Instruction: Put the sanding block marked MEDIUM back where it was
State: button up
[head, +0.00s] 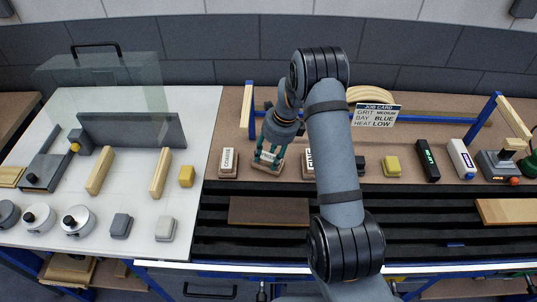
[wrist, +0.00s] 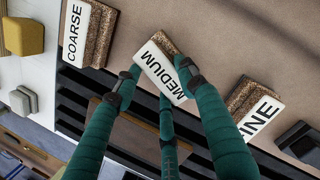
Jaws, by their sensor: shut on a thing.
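The MEDIUM sanding block (wrist: 164,70) has a white label and a brown, grainy body. My gripper (wrist: 160,84), with teal fingers, is shut on it. In the head view the held block (head: 267,166) is between the COARSE block (head: 228,163) and the FINE block (head: 308,163), near the brown bench top. In the wrist view it is turned at an angle to the COARSE block (wrist: 88,32) and the FINE block (wrist: 256,108). I cannot tell whether its underside touches the bench.
A job card (head: 376,115) reads GRIT MEDIUM, BAY BLUE, HEAT LOW. Black slats (head: 400,205) with a dark brown board (head: 268,210) lie in front. A yellow block (head: 393,166) and a green-labelled black box (head: 428,162) stand to the right. A white table with several tools is left.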

jog(key=shift+f, duration=0.15)
jog(key=o, duration=1.3)
jog(key=shift+d+r, duration=0.1)
jog(key=shift+r, duration=0.4)
jog(key=b+v, duration=0.1)
jog(key=v, duration=1)
jog(key=shift+r+b, duration=0.2)
jog(key=shift+b, duration=0.1)
